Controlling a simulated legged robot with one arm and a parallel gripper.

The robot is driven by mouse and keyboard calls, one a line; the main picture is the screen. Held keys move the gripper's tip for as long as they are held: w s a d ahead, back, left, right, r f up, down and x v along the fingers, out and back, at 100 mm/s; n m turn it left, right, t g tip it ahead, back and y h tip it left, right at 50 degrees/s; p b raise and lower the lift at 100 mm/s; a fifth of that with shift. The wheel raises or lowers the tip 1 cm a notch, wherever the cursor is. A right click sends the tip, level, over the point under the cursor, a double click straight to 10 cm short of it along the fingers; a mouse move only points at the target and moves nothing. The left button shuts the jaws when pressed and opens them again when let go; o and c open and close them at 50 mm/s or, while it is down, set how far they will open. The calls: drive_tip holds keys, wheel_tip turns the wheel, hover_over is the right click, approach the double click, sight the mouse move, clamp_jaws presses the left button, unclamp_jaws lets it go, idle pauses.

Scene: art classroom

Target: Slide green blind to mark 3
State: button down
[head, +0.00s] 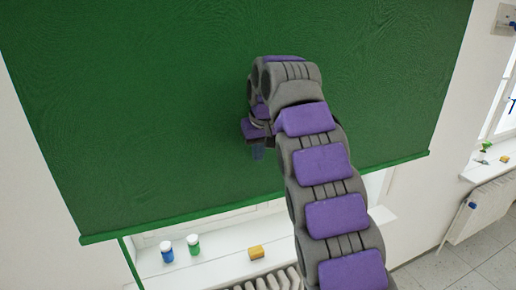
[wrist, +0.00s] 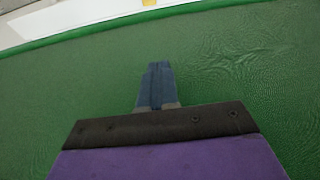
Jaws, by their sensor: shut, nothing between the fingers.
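The green blind (head: 150,110) hangs over the window and fills much of the head view. Its bottom bar (head: 200,212) runs a little above the sill. In the wrist view the blind (wrist: 60,90) fills most of the picture, with the bar (wrist: 100,26) across the top. My gripper (head: 257,152) is in front of the lower half of the blind, above the bar. Its blue fingers (wrist: 155,85) are shut with nothing between them. I cannot tell whether they touch the cloth. No numbered marks can be made out.
A white sill (head: 220,250) below the blind holds a blue-labelled jar (head: 167,252), a green-labelled jar (head: 193,245) and a yellow sponge (head: 256,252). A radiator (head: 270,280) stands beneath. Another radiator (head: 480,210) is at the right, with open floor (head: 450,270) beside it.

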sight(259, 175)
drive_tip(key=shift+s+d+f+p+x, duration=0.15)
drive_tip(key=shift+s+p+x, duration=0.1)
drive_tip(key=shift+x, duration=1.1)
drive_tip(key=shift+s+d+f+p+x, duration=0.15)
drive_tip(key=shift+s+x, duration=0.15)
drive_tip(key=shift+x, duration=1.05)
drive_tip(key=shift+s+d+r+p+x, duration=0.15)
drive_tip(key=shift+s+x, duration=0.1)
drive_tip(key=shift+x, duration=1.1)
drive_tip(key=shift+f, duration=0.1)
